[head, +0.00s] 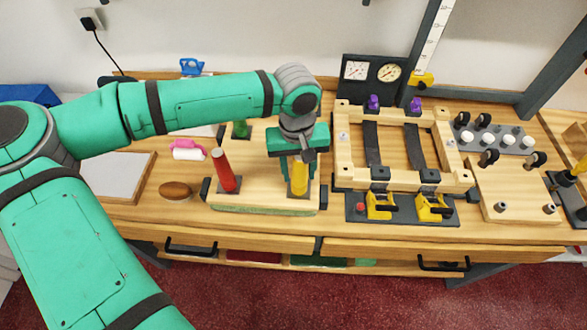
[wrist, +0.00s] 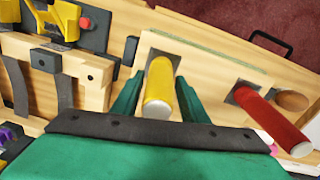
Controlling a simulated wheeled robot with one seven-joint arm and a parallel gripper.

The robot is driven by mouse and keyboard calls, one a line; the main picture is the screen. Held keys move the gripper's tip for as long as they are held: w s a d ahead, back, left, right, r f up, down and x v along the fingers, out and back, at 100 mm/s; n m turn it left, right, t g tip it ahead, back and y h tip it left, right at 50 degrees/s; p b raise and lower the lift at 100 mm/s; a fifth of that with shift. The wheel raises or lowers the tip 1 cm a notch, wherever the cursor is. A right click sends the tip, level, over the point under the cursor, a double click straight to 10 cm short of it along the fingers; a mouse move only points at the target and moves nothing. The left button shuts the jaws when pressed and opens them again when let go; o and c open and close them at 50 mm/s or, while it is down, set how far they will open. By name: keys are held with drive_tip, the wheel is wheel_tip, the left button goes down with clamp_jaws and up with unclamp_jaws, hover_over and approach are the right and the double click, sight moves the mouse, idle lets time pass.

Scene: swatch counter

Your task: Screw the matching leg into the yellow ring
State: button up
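A yellow leg (head: 299,179) stands on a dark square patch on the light wooden board (head: 262,203). My gripper (head: 300,165) is over it, pointing down. In the wrist view the yellow leg (wrist: 158,85) rises between the two green fingers of my gripper (wrist: 160,76), one finger on each side. Whether the fingers touch it cannot be told. A red leg (head: 224,170) stands to the left on another dark square, and a green leg (head: 241,129) stands behind, partly hidden by my arm. I cannot make out a yellow ring; the yellow leg's foot may hide it.
A wooden frame with dark straps (head: 341,165) and yellow clamps (head: 380,206) stands close to the right of the board. Farther right is a block with several knobs and casters (head: 497,136). A brown oval object (head: 175,191) and a pink-handled roller (head: 187,150) lie left.

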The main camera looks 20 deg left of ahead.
drive_tip(key=n, duration=0.6)
drive_tip(key=shift+s+n, duration=0.1)
drive_tip(key=shift+n, duration=0.2)
drive_tip(key=n, duration=0.3)
drive_tip(key=shift+a, duration=0.1)
drive_tip(key=n, duration=0.4)
drive_tip(key=shift+s, duration=0.1)
drive_tip(key=c, duration=0.9)
drive_tip(key=m, duration=0.7)
drive_tip(key=shift+w, duration=0.2)
drive_tip(key=m, duration=0.7)
drive_tip(key=shift+w+m, duration=0.15)
drive_tip(key=shift+m, duration=0.25)
